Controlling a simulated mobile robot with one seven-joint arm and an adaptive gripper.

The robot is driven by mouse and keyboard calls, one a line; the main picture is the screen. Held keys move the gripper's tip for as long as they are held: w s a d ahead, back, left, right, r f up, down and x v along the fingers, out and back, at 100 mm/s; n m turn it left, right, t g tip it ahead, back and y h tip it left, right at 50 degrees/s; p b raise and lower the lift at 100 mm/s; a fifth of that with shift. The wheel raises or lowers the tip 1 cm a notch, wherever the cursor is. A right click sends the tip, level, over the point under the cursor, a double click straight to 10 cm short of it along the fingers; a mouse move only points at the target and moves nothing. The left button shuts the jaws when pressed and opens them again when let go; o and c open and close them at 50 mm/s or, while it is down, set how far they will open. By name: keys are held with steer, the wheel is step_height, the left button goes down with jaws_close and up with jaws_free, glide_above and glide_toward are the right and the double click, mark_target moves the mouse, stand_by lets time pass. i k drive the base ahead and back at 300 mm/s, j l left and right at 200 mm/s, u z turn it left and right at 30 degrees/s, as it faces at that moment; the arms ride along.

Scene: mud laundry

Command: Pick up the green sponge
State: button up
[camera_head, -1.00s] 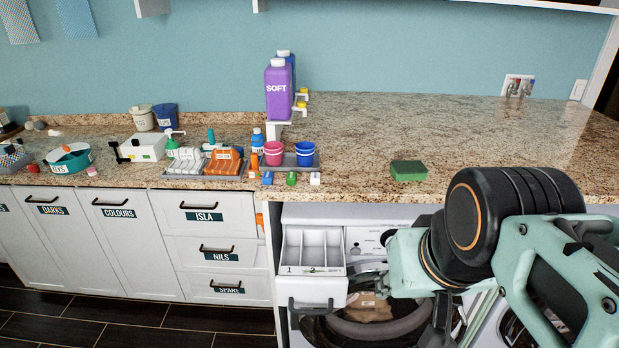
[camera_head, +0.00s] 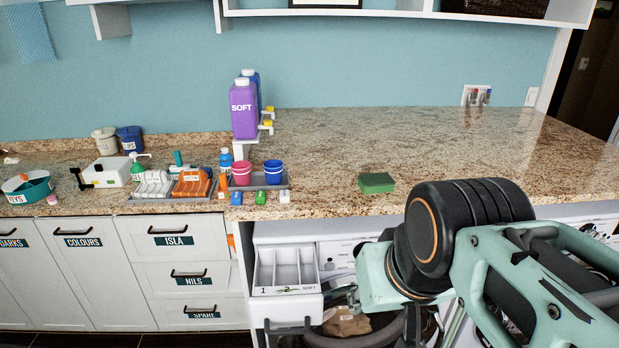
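The green sponge (camera_head: 376,183) lies flat on the speckled granite counter (camera_head: 440,150), near its front edge and a little right of the middle of the head view. Nothing touches it. My arm reaches in from the lower right, and its large dark joint is to the right of and below the sponge. My gripper is not clearly visible; the lower end of the arm runs out of the bottom of the picture, in front of the washing machine.
Left of the sponge stand a pink cup (camera_head: 241,173) and a blue cup (camera_head: 274,172) on a grey tray. A purple SOFT bottle (camera_head: 244,109) stands behind them. An open detergent drawer (camera_head: 287,270) sticks out below the counter. The counter right of the sponge is clear.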

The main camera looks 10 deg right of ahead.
mark_target(378, 183)
steer(key=i+l, duration=0.55)
steer(key=i, duration=0.25)
steer(key=l+z, duration=0.2)
steer(key=l, duration=0.2)
steer(key=i+j+u, duration=0.15)
steer(key=i+j, duration=0.05)
steer(key=j, duration=0.05)
